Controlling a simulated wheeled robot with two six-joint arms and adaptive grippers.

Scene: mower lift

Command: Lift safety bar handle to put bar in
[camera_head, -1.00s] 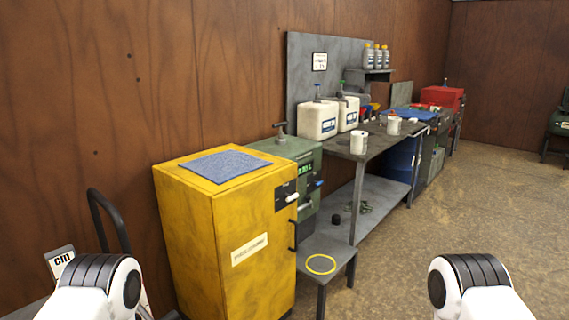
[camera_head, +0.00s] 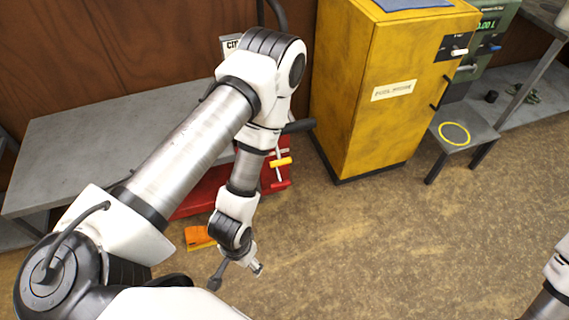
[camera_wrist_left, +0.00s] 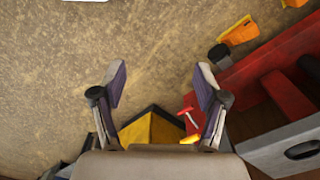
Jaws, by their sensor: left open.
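A small handle with a yellow crosspiece (camera_head: 281,162) and a pale stem stands at the red lift frame (camera_head: 205,197), beside my left forearm. In the left wrist view, a small red-and-yellow part (camera_wrist_left: 188,122) shows just beside one finger; it appears to be the same handle. I cannot make out a safety bar for certain. My left gripper (camera_head: 237,275) hangs over the floor in front of the lift, below and left of the handle. In the left wrist view its fingers (camera_wrist_left: 161,84) are spread with nothing between them. Only part of my right arm shows at the right edge.
A grey platform (camera_head: 90,135) lies above the red frame. An orange block (camera_head: 198,237) lies on the floor beside it. A yellow cabinet (camera_head: 375,95) and a low stand (camera_head: 470,130) with a yellow ring are at the right. Floor in front is clear.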

